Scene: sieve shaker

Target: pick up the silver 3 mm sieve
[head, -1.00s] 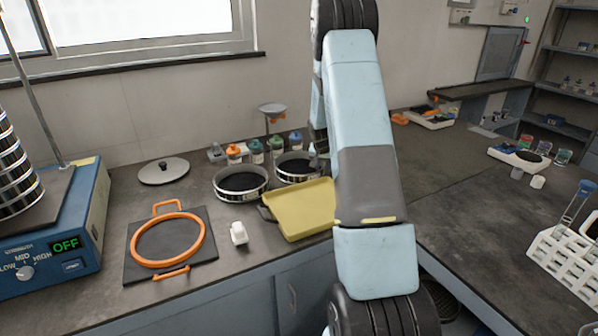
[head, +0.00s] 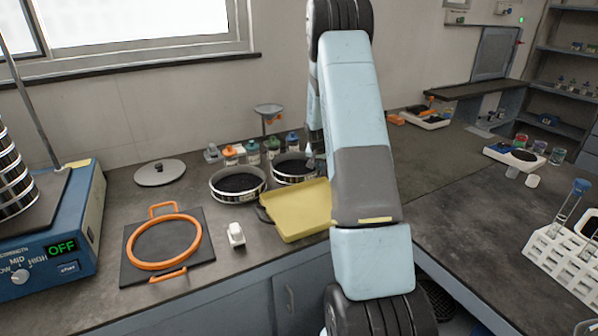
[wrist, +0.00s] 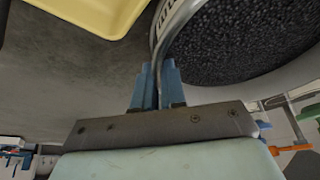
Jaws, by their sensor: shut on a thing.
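Two round silver sieves filled with black granules sit side by side at the back of the bench. The right one (head: 276,174) is beside my arm, and the left one (head: 238,197) is apart from it. In the wrist view, my gripper (wrist: 158,72) is shut on the wall of a silver sieve (wrist: 171,32), one blue finger on each side of the rim. By position this is the right sieve. Lettering on its wall is too small and tilted to read. In the head view my arm hides most of the gripper. I cannot tell whether the sieve is clear of the bench.
A yellow tray (head: 300,212) lies just in front of the held sieve. Several coloured-cap bottles (head: 252,153) and a funnel stand (head: 268,112) are close behind. An orange ring frame (head: 163,242), a white block (head: 236,234) and the blue shaker (head: 60,235) are to the left.

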